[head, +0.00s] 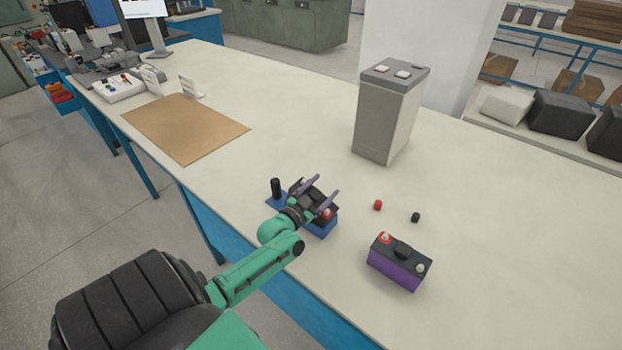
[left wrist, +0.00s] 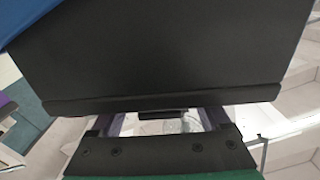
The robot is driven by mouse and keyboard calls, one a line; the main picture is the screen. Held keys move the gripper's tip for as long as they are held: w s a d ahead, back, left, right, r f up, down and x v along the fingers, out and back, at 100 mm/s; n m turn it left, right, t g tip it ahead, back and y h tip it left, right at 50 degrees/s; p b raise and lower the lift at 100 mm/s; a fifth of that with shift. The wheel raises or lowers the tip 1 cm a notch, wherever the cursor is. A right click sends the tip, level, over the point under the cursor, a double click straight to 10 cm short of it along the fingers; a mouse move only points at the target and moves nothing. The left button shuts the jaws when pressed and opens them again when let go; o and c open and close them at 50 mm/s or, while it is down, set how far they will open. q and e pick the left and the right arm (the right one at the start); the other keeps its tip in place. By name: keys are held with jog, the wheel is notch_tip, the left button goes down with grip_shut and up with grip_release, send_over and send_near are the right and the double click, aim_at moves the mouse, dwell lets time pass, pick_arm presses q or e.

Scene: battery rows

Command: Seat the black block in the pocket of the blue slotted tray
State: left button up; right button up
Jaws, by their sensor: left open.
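The blue slotted tray (head: 322,231) lies near the table's front edge, partly hidden by my left arm. A dark block with a red spot on top, which appears to be the black block (head: 332,219), shows at the tray's right part. My left gripper (head: 327,184) is over this spot with its two fingers apart. In the left wrist view, a large black face (left wrist: 160,50) fills most of the picture, very close beyond the fingers, with a blue edge at the top left. The gripper hides how deep the block sits and whether the fingers touch it. My right gripper is out of view.
A black upright post (head: 276,188) stands at the tray's left end. A purple and black battery (head: 398,266) stands to the right, with a red cap (head: 378,205) and black cap (head: 416,217) behind it. A tall grey battery (head: 385,115) stands farther back. A brown mat (head: 185,128) lies left.

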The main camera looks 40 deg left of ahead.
pick_arm(q)
grip_shut()
dwell(1.2)
jog(key=shift+w+a+r, duration=0.1)
jog(key=shift+r, duration=0.15)
